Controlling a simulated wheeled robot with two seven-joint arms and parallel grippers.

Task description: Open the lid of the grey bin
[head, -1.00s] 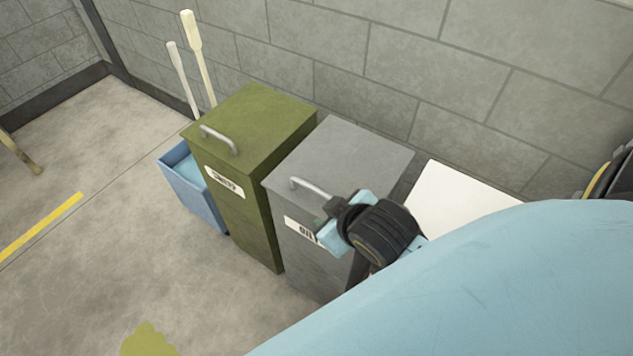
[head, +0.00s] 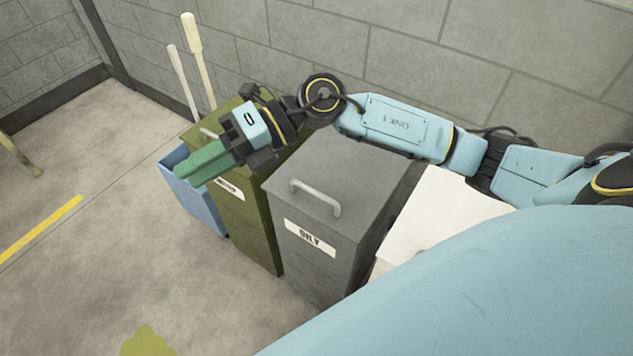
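The grey bin (head: 318,237) stands upright in the middle of the head view. Its flat lid (head: 345,165) lies shut, with a pale bar handle (head: 315,197) near its front edge and a label reading "ONLY" on the front. My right forearm passes over the back of the grey lid. My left gripper is out of view.
The olive-green bin (head: 256,227) stands close to the left of the grey bin, its handle partly hidden. A white surface (head: 440,215) is to the right.

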